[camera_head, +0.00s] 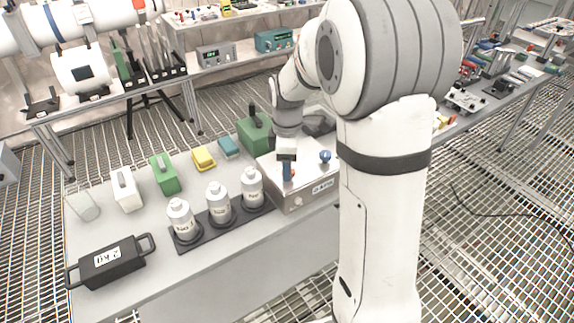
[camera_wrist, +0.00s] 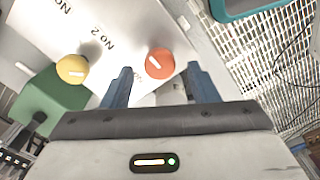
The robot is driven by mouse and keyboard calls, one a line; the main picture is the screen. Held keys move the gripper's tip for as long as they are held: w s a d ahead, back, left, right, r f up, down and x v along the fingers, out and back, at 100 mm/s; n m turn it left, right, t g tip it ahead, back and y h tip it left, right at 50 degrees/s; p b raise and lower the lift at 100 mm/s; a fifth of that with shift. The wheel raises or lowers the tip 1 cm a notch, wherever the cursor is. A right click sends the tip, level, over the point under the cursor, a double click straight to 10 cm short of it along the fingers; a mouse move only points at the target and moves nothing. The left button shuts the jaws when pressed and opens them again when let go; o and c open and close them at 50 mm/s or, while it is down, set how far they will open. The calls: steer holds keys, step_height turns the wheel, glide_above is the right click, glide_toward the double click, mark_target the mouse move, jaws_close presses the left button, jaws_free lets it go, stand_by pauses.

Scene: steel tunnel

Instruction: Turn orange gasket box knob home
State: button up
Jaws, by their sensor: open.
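The metal gasket box (camera_head: 298,200) stands at the right end of the near table, with a blue knob (camera_head: 325,156) on its top. The orange knob (camera_wrist: 159,63) is round with a white line slanting toward the upper left in the wrist view. A small part of it shows under my gripper in the head view. My gripper (camera_wrist: 159,70) is open, a blue finger on either side of the orange knob in the picture; I cannot tell whether they touch it. A yellow knob (camera_wrist: 72,68) sits to its left, and "No 2" is printed on the pale top between them.
A green box (camera_head: 255,134) stands close behind the gasket box. Several white bottles (camera_head: 218,202) stand in a dark rack to its left. A black case (camera_head: 107,261) lies at the table's front left. A teal object (camera_wrist: 240,7) shows at the wrist view's top edge.

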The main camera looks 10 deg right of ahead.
steer(key=shift+f, duration=0.65)
steer(key=shift+a, duration=0.1)
steer(key=c, duration=1)
steer(key=shift+m, duration=0.4)
